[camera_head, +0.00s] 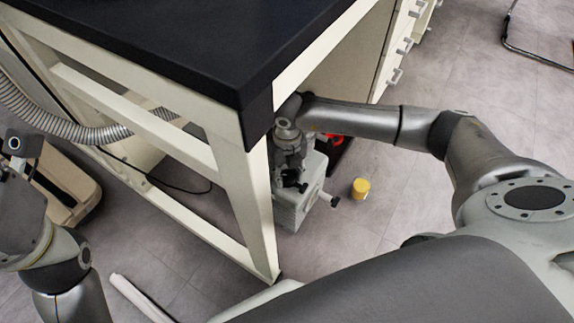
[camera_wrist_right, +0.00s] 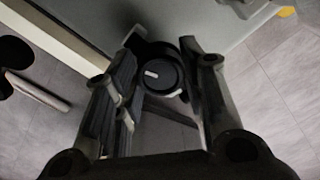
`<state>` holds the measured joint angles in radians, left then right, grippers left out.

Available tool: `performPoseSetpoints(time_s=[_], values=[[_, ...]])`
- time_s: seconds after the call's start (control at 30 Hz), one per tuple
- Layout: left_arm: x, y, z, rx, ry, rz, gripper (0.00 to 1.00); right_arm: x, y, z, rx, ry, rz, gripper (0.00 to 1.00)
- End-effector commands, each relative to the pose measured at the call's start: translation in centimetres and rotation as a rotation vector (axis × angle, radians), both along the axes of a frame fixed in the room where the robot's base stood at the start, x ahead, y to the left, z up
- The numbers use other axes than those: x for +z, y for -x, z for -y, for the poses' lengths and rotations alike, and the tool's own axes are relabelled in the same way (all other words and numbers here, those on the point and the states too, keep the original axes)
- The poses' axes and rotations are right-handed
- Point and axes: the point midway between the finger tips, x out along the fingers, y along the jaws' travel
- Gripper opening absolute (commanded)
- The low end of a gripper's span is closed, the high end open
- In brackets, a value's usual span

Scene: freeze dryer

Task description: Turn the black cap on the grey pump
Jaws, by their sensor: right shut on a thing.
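The grey pump (camera_head: 296,213) stands on the floor beside the table leg, under the table's corner. My right gripper (camera_head: 291,180) reaches down to it from above and partly hides its top. In the right wrist view, the round black cap (camera_wrist_right: 160,76) with a short white mark sits between the two fingers of my right gripper (camera_wrist_right: 158,88). The gripper is shut on the cap. The cap is hard to make out in the head view. Part of my left arm shows at the left edge, but I cannot make out its gripper.
The black-topped table (camera_head: 200,40) with its cream frame rises close beside my right arm. A yellow container (camera_head: 360,188) stands on the floor right of the pump. A ribbed hose (camera_head: 85,132) runs at the left. The floor at the right is mostly clear.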

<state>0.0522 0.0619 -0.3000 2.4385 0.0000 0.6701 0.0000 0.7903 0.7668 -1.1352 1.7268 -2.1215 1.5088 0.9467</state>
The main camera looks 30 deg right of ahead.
Motion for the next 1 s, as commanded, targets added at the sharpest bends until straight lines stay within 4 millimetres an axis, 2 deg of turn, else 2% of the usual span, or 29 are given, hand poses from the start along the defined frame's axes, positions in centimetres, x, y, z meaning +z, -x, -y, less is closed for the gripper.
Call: performPoseSetpoints(time_s=[0.3,0.87,0.9,1.0], values=[[-0.54,-0.28,-0.11,-0.002,0.003,-0.044,0.79,0.15,-0.04,0.05,-0.125,-0.001,0.001,0.14],[-0.84,-0.34,-0.11,-0.003,0.003,-0.054,0.79,0.04,-0.06,0.07,-0.150,-0.001,0.002,0.14],[-0.84,-0.34,-0.11,-0.003,0.003,-0.054,0.79,0.04,-0.08,0.06,-0.150,-0.001,0.002,0.43],[-0.84,-0.34,-0.11,-0.003,0.003,-0.054,0.79,0.04,-0.06,0.07,-0.149,0.000,0.002,0.56]])
